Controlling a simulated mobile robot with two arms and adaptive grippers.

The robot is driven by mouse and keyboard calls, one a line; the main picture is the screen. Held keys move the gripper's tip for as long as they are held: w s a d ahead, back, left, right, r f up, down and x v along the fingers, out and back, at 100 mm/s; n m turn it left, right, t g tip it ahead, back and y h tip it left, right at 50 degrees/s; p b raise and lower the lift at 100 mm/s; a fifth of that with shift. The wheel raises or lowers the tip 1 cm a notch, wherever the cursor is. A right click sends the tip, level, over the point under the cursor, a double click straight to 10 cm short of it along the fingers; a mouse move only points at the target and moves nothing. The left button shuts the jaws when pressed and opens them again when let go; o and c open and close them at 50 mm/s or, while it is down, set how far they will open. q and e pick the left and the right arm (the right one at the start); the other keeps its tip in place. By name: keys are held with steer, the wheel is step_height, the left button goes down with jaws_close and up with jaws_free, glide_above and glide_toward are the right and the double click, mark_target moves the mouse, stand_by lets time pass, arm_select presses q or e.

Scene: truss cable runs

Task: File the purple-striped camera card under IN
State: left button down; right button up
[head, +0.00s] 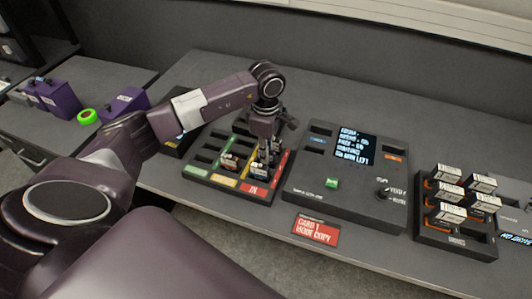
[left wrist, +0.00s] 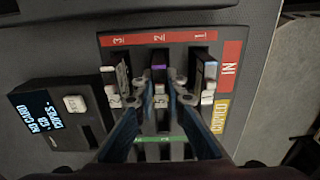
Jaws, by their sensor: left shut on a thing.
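The purple-striped camera card (left wrist: 160,89) shows in the left wrist view between the fingers of my left gripper (left wrist: 160,82). It lines up with the slot marked 2 beside the red IN strip (left wrist: 232,66); how deep it sits cannot be told. Another card (left wrist: 122,82) stands to its left by mark 3 and one (left wrist: 206,78) to its right by mark 1. In the head view my left gripper (head: 268,146) reaches down over the dark slotted tray (head: 200,163) with its red IN label (head: 254,190), hiding the held card's stripe. My right gripper is not in view.
A console (head: 312,188) with a lit screen stands right of the tray. A rack (head: 442,235) of several white-labelled cards is farther right. A red sign (head: 316,231) is at the front edge. Purple boxes (head: 60,100) and a green ring (head: 87,116) lie left.

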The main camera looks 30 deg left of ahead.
arm_select(q)
steer(key=c, duration=1.6)
jaws_free()
steer(key=shift+r, duration=0.15)
steer(key=shift+r+p, duration=2.15)
steer(key=shift+r, duration=1.5)
